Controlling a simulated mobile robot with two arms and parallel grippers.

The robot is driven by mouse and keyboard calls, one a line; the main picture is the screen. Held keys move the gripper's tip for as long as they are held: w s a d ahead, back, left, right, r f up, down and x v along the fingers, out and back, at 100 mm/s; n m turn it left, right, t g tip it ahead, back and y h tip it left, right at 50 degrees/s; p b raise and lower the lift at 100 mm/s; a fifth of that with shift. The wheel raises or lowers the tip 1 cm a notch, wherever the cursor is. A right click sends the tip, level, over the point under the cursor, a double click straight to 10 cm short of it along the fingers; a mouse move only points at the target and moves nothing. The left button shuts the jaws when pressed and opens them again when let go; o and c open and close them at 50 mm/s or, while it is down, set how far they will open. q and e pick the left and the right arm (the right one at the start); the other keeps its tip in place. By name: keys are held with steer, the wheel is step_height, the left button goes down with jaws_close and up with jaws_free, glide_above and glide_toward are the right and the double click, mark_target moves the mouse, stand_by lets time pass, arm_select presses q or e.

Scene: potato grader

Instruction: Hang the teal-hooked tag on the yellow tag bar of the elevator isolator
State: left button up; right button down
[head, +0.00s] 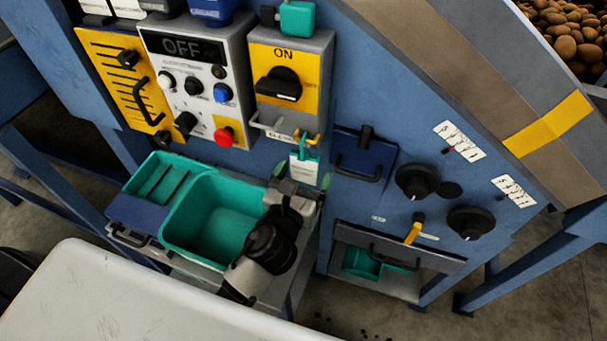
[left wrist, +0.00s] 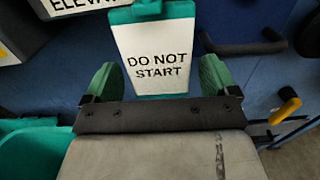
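The elevator isolator (head: 289,83) is a grey box with a yellow face, a black knob and the word ON. Its yellow tag bar (head: 311,138) is at the lower edge. The white tag (head: 304,168) with a teal hook (head: 303,147) is upright just below, the hook at the bar; I cannot tell whether it bears on it. In the left wrist view the tag (left wrist: 158,62) reads DO NOT START. My left gripper (head: 300,180) is open. Its green fingertips (left wrist: 158,80) stand apart on both sides of the tag, with gaps. My right gripper is not in view.
A control box (head: 194,85) reading OFF stands left of the isolator. Teal bins (head: 213,220) sit on a shelf below. A dark blue handled panel (head: 362,155) and black knobs (head: 417,181) are to the right. A pale surface (head: 110,295) fills the lower left.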

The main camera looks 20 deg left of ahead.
arm_select(q)
steer(key=s+b, duration=0.2)
steer(key=s, duration=0.9)
steer(key=shift+a, duration=0.2)
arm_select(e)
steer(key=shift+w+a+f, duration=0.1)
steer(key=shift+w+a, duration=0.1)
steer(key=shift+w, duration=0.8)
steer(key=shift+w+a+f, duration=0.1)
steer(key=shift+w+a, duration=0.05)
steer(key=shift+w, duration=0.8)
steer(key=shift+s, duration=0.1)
